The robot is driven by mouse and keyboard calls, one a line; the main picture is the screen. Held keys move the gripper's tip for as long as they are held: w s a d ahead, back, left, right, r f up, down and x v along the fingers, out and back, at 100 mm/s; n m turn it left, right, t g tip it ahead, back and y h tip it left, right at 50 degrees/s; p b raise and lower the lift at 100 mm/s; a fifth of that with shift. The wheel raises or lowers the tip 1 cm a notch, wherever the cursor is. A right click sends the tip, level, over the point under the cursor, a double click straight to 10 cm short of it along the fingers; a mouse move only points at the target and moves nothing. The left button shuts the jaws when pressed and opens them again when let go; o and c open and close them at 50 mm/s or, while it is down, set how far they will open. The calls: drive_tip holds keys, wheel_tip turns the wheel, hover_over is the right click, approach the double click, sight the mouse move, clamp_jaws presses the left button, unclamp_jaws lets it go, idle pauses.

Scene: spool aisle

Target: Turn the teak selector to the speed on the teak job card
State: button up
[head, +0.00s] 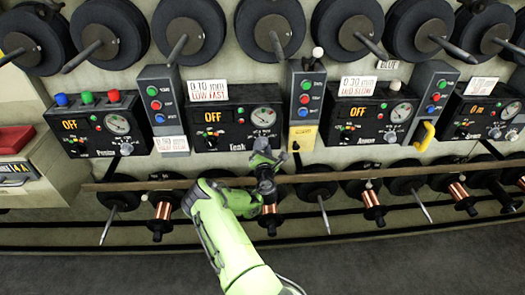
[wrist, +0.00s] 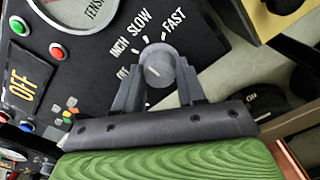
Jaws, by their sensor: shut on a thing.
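The teak panel (head: 237,132) is a black box marked "Teak" in the middle of the head view, its orange display reading OFF. The teak selector (wrist: 157,70) is a round grey knob in the wrist view, with INCH, SLOW and FAST printed around it and another label partly hidden at left. A short white mark shows on its face; which label it points to is hard to tell. My gripper (wrist: 158,88) has one finger on each side of the knob and is shut on it. A white card (head: 208,90) above the panel has red lettering, apparently LOW FAST.
Similar panels stand left (head: 97,125) and right (head: 375,120), with button boxes (head: 160,100) between. A long rail (head: 400,174) and copper spools (head: 372,199) lie below. Dark spools (head: 270,25) line the top.

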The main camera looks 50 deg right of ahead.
drive_tip(key=m+b, duration=0.2)
drive_tip(key=m, duration=0.3)
drive_tip(key=shift+f+m, duration=0.1)
drive_tip(key=shift+m, duration=0.2)
drive_tip(key=shift+m+b, duration=0.95)
drive_tip(key=shift+m, duration=1.35)
drive_tip(key=o, duration=1.1)
drive_tip(key=shift+c, duration=0.2)
